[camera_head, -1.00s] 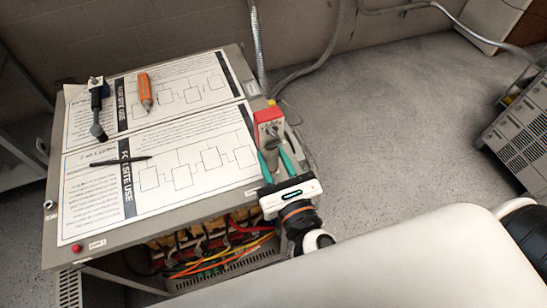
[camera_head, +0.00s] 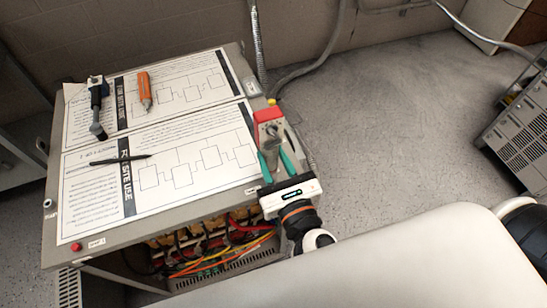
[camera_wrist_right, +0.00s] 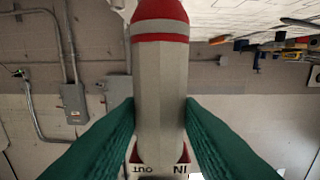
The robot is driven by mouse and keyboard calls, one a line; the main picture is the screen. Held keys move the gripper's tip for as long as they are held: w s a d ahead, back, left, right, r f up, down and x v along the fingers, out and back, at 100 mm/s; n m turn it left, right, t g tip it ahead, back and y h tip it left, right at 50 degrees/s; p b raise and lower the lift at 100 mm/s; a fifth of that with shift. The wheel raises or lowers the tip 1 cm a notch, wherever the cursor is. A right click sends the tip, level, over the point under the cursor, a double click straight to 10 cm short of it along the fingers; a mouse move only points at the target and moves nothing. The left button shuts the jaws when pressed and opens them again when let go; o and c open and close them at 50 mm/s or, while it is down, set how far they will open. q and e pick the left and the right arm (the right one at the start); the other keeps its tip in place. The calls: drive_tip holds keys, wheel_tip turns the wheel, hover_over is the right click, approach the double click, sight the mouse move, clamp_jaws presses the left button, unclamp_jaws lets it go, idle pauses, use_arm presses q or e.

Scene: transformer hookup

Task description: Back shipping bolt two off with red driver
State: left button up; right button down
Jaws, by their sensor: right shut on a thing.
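My right gripper (camera_head: 276,162) is at the right edge of the cabinet top, with its green fingers shut on the red driver (camera_head: 268,117). In the head view, the driver shows a red end and a grey face beyond the fingertips. In the right wrist view, the driver (camera_wrist_right: 160,85) is a grey faceted body with a red end and band, between both fingers; IN and OUT lettering shows at the bottom. A red knob (camera_head: 76,247) sits at the cabinet's front left corner beside a small label. A pale bolt-like part (camera_head: 47,203) is on the left edge. I cannot tell which is bolt two.
Printed sheets cover the cabinet top (camera_head: 160,230). Coloured wires (camera_head: 215,255) show in the open front.

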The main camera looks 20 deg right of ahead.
drive_tip(key=shift+f+b, duration=0.9)
drive_tip(key=shift+f, duration=0.15)
idle(1.5)
drive_tip(key=shift+r, duration=0.1)
idle(1.5)
drive_tip(key=shift+r+p, duration=0.15)
drive_tip(key=shift+p, duration=0.25)
drive_tip(key=shift+r+p, duration=2.15)
